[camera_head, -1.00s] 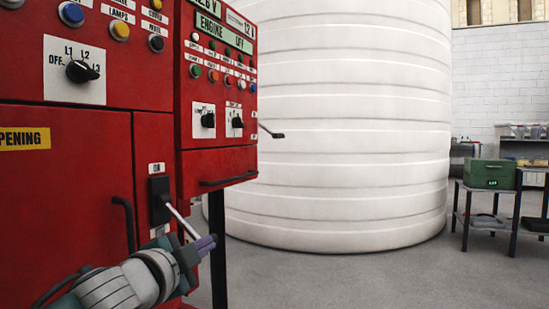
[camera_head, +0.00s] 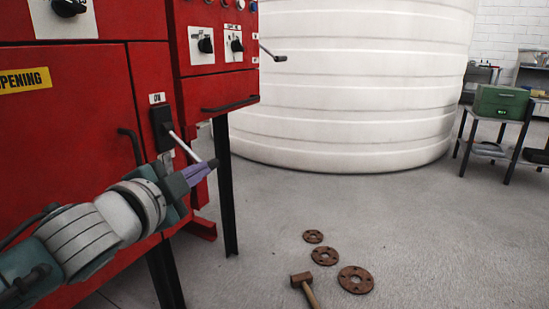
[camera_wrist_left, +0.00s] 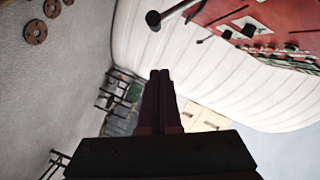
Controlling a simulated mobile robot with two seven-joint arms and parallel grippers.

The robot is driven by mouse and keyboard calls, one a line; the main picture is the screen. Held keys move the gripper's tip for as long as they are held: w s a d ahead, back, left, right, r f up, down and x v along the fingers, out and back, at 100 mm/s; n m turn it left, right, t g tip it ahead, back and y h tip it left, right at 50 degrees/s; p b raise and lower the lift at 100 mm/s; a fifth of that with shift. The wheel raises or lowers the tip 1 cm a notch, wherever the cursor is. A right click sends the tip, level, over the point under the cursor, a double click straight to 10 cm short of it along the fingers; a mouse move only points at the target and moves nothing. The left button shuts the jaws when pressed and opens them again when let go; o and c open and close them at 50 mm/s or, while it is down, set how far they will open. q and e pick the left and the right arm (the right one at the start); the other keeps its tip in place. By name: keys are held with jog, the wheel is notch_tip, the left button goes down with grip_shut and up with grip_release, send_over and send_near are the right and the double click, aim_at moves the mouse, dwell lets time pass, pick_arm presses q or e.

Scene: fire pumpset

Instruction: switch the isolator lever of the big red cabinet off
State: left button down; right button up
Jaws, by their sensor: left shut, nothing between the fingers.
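The big red cabinet (camera_head: 70,130) fills the left of the head view. Its isolator is a black block (camera_head: 162,128) under an ON label. The pale isolator lever (camera_head: 184,145) slopes out of it, down to the right. My left gripper (camera_head: 205,168) is shut and empty, its purple fingers close to the lever's outer end. I cannot tell whether they touch. In the left wrist view the shut fingers (camera_wrist_left: 161,85) point up, and a black-knobbed rod (camera_wrist_left: 153,18), probably the lever, lies beyond their tips, apart in the picture. My right gripper is not in view.
A smaller red panel (camera_head: 215,60) on black legs, with a side lever (camera_head: 275,56), stands just right. A large white tank (camera_head: 350,90) is behind. Rusty flanges (camera_head: 325,256) and a hammer (camera_head: 303,283) lie on the floor. A green box (camera_head: 500,102) sits on a stand at right.

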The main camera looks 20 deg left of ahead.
pick_arm(q)
jog(key=s, duration=0.3)
jog(key=shift+s+d+r+p, duration=0.2)
jog(key=shift+d+p, duration=0.1)
jog(key=shift+d, duration=0.05)
